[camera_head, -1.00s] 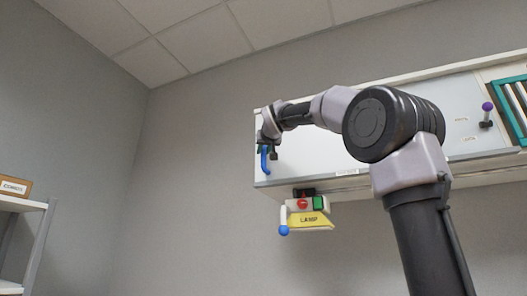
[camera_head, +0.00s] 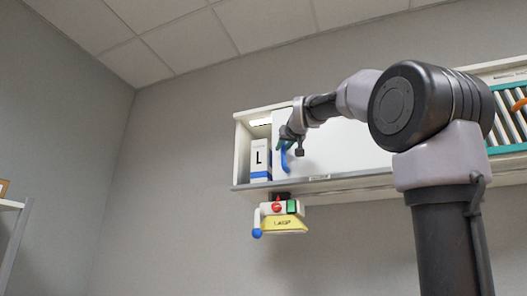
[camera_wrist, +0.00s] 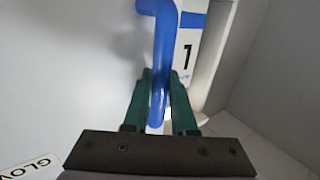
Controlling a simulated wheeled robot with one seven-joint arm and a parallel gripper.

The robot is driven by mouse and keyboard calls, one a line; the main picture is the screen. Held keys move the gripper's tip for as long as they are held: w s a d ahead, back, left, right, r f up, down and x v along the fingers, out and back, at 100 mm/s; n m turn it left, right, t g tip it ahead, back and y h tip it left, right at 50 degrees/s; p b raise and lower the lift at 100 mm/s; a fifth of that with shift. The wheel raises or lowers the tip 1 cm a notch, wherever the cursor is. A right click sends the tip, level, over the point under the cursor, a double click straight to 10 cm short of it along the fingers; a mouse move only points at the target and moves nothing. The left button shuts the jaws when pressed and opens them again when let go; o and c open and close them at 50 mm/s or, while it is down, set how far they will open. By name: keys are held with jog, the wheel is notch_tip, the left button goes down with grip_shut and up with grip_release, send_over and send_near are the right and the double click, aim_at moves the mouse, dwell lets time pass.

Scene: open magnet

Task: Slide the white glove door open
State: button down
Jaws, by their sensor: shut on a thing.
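The white glove door (camera_head: 340,146) is a flat sliding panel on the wall cabinet, partly open at its left end. It also fills the left of the wrist view (camera_wrist: 70,75), with a label starting "GLOV" at the lower left. Its blue handle (camera_head: 285,158) stands near its left edge. My gripper (camera_wrist: 160,95), with green fingers, is shut on the blue handle (camera_wrist: 160,40). A white and blue box marked "L" (camera_head: 260,160) stands inside the opening at the left, and part of it shows in the wrist view (camera_wrist: 190,50).
Under the cabinet hangs a yellow-fronted unit (camera_head: 284,224) with red and green buttons and a blue-ended lever (camera_head: 257,233). The cabinet's right part holds a teal-framed rack (camera_head: 510,115). A shelf (camera_head: 10,205) stands at the far left.

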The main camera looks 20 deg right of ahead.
send_near(329, 145)
jog(key=w, duration=0.5)
jog(key=shift+f, duration=0.1)
jog(key=c, duration=1)
grip_release()
jog(key=shift+s, duration=0.2)
jog(key=s, duration=1)
jog(key=shift+s+a, duration=0.25)
